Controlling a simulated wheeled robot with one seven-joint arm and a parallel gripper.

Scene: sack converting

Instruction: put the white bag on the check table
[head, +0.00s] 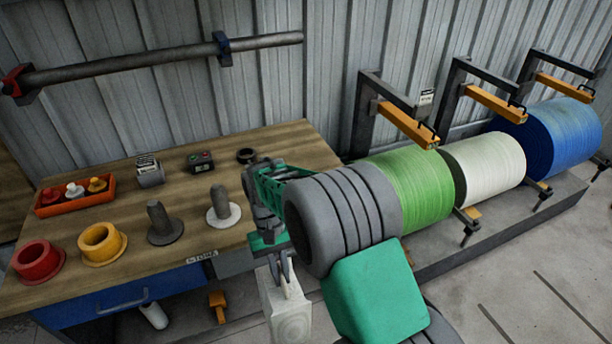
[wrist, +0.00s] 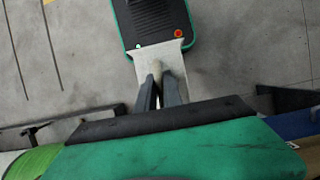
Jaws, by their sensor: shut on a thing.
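The white bag (head: 287,312) hangs below my gripper (head: 279,270) in the head view, in front of the wooden table's right front corner. My gripper is shut on the bag's upper edge. In the wrist view the bag (wrist: 160,54) is a pale flat piece between the two grey fingers of my gripper (wrist: 158,88), with grey floor around it. The bag is clear of the table top. A wooden table (head: 130,205) stands at the left; its small front label is too small to read surely, so I cannot tell whether it is the check table.
The table carries red (head: 38,261) and yellow (head: 102,244) flanged rings, grey spindles, an orange tray (head: 75,196) and small boxes. Green (head: 417,188), white (head: 484,169) and blue (head: 552,138) rolls lie at the right under brackets. Floor at lower right is open.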

